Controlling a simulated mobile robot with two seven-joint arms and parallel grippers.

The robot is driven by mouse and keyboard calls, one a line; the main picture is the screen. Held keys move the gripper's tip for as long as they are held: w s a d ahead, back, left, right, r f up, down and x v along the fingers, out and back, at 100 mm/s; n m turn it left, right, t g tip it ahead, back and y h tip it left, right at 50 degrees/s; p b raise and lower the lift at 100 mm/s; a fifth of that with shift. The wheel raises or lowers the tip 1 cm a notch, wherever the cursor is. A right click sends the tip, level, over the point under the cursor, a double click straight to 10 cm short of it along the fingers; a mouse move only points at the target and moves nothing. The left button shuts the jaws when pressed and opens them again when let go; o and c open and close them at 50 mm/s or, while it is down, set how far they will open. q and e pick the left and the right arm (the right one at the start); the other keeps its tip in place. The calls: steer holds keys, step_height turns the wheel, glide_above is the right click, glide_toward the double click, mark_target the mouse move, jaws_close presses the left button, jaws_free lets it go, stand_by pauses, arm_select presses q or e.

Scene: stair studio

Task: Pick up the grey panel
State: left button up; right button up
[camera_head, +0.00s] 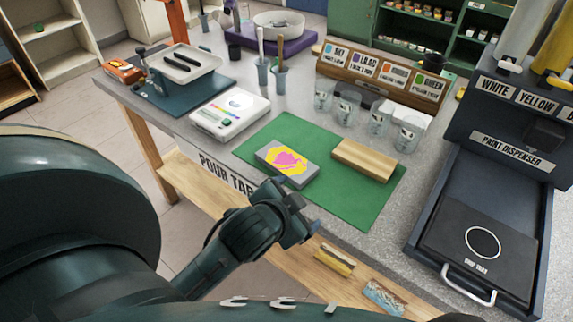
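The grey panel (267,152) is a flat rectangular block with yellow and pink paint on its top. It lies on the left part of the green mat (345,205) on the table. My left gripper (294,202) is at the table's front edge, just in front of the panel's near right end. A gap to the panel cannot be judged from this angle. The fingers are small and dark, and their opening is unclear. My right gripper is not in view.
A wooden block (364,160) lies on the mat, right of the panel. Several clear cups (347,108) stand behind it. A white device (230,113) sits left of the mat. A dark paint dispenser (500,200) stands at the right. A lower wooden shelf (290,265) runs below the tabletop.

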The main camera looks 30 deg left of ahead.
arm_select(q)
steer(key=w+d+r+m+t+h, duration=0.35)
steer(key=w+r+m+t, duration=0.2)
steer(key=r, duration=0.35)
steer(key=w+d+r+m+t+h, duration=0.2)
steer(key=w+d+r+m+t, duration=0.2)
steer(key=r+m, duration=0.3)
steer(key=s+d+r+m+g+h, duration=0.2)
steer(key=d+r+m+g+h, duration=0.3)
steer(key=m+h, duration=0.45)
steer(key=s+d+r+m+g+h, duration=0.15)
steer(key=d+m+g+h, duration=0.45)
steer(key=m, duration=0.6)
steer(key=m+g+y, duration=0.9)
steer(key=m+y, duration=0.7)
steer(key=y, duration=0.6)
glide_toward(286, 160)
step_height(286, 160, down, 3)
steer(key=shift+s+r, duration=0.15)
steer(key=shift+a+f+p, duration=0.2)
steer(key=shift+f, duration=0.75)
steer(key=shift+a+f+p, duration=0.2)
steer(key=shift+f+p, duration=0.05)
steer(key=shift+f, duration=0.75)
steer(key=shift+a+f+p, duration=0.2)
steer(key=shift+f, duration=0.75)
